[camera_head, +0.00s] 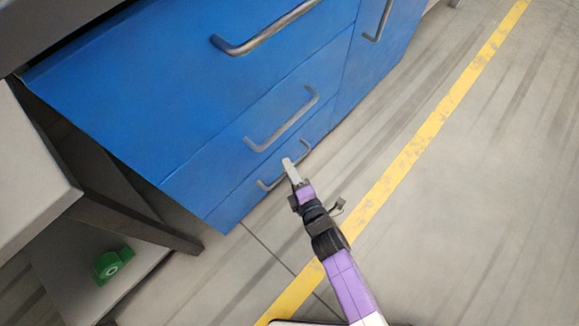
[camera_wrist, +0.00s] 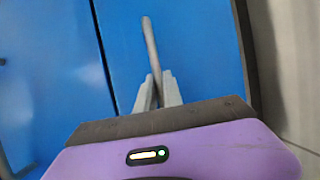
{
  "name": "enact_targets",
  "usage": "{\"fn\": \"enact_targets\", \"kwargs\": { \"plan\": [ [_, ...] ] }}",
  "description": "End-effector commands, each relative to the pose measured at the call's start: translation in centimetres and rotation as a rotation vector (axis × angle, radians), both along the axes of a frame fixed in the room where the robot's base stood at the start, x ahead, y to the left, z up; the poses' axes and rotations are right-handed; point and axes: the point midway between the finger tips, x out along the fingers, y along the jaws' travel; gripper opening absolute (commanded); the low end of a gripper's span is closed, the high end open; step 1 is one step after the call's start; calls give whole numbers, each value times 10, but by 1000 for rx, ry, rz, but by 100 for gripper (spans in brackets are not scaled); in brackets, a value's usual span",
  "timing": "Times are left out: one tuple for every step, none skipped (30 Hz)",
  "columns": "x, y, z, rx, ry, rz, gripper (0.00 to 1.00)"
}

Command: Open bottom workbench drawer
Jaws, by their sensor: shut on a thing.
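The blue workbench fills the upper left of the head view. Its bottom drawer (camera_head: 241,203) is the lowest blue panel and looks flush with the front. The bottom drawer's metal bar handle (camera_head: 303,149) runs across that panel. My gripper (camera_head: 289,163) is at the middle of this handle. In the wrist view the handle (camera_wrist: 149,40) passes between the two fingers of my gripper (camera_wrist: 157,92), which are shut on it. The fingers hide a short part of the bar.
Another drawer handle (camera_head: 284,120) sits just above, and a larger one (camera_head: 262,38) higher up. A cupboard handle (camera_head: 379,20) is at the right. A green object (camera_head: 112,264) lies on a low shelf at left. The floor with the yellow line (camera_head: 405,157) is clear.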

Motion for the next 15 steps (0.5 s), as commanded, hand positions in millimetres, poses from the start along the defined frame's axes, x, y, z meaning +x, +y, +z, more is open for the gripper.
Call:
{"fn": "enact_targets", "kwargs": {
  "plan": [
    [0,0,-1,0,1,0,0],
    [0,0,-1,0,1,0,0],
    [0,0,-1,0,1,0,0],
    [0,0,-1,0,1,0,0],
    [0,0,-1,0,1,0,0],
    [0,0,-1,0,1,0,0],
    [0,0,-1,0,1,0,0],
    [-1,0,-1,0,1,0,0],
    [-1,-1,-1,-1,2,0,0],
    [-1,-1,0,-1,2,0,0],
    [-2,-2,0,-1,2,0,0],
    [-4,-4,0,-1,2,0,0],
    [-5,-5,0,-1,2,0,0],
    [-7,-8,0,-2,2,0,0],
    [-10,-11,1,-3,3,0,0]
  ]
}}
